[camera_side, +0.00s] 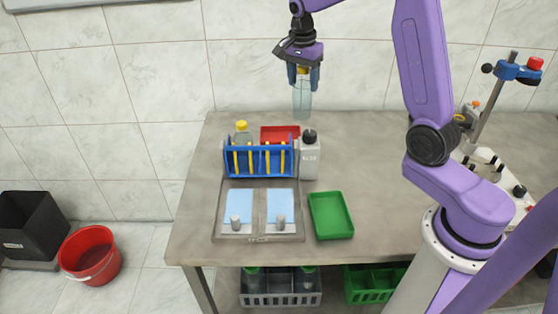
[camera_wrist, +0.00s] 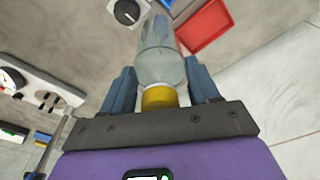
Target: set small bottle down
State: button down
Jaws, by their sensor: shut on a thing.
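A small clear bottle with a yellow cap (camera_side: 302,100) hangs upright from my gripper (camera_side: 303,76), above the back part of the table. The gripper is shut on it near the cap, with a blue finger on each side. In the wrist view the bottle (camera_wrist: 160,62) lies between the blue fingers of my gripper (camera_wrist: 160,88), its yellow cap closest to the camera. In the side view the bottle's base appears near the table's back edge; its exact height above the table is hard to tell.
A grey table (camera_side: 380,180) holds a blue rack (camera_side: 258,160) with yellow-marked tubes, another yellow-capped bottle (camera_side: 241,132), a red tray (camera_side: 280,132), a white black-capped bottle (camera_side: 309,160), a green tray (camera_side: 331,215) and a grey tray (camera_side: 259,230). A stand (camera_side: 490,110) is at right.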

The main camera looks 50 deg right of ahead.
jog(key=w+a+r, duration=0.2)
jog(key=a+r, duration=0.1)
jog(key=a, duration=0.6)
notch_tip(320, 180, down, 18)
jog(key=shift+w+d+r, duration=0.15)
jog(key=shift+w+d, duration=0.05)
jog(key=shift+w, duration=0.05)
jog(key=shift+c, duration=1.3)
grip_release()
notch_tip(320, 180, up, 12)
jog(key=a, duration=0.1)
jog(key=shift+s+a, duration=0.25)
jog(key=shift+a, duration=0.05)
